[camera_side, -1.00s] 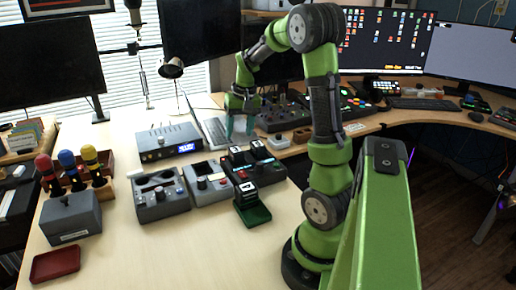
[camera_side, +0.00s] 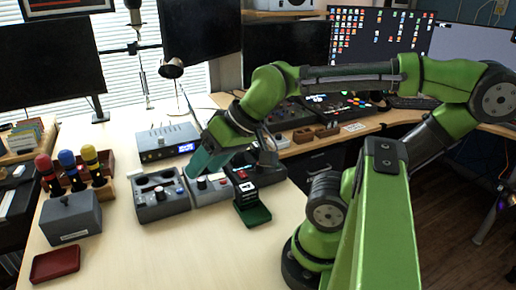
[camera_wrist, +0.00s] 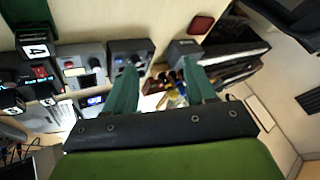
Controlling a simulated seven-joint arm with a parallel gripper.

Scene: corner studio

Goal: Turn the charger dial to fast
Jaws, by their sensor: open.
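A dark charger-like unit (camera_side: 243,175) with numbered black blocks and a red display stands in the middle right of the side view; it also shows at the left of the wrist view (camera_wrist: 42,90). Beside it is a grey box (camera_side: 212,190) with knobs and a small screen, also in the wrist view (camera_wrist: 88,79). I cannot tell for sure which dial is the charger's, and no dial lettering is readable. My gripper (camera_side: 194,168) is open, its teal fingers above the back of the grey boxes, partly hiding the middle one. In the wrist view its fingers (camera_wrist: 160,68) are apart with nothing between them.
Another grey box (camera_side: 162,197) with dark slots stands left of the middle one. A green tray (camera_side: 257,216) holding a block marked 4 is in front. A blue-screened device (camera_side: 160,146) stands behind. A red tray (camera_side: 55,265) lies front left. The table's front middle is clear.

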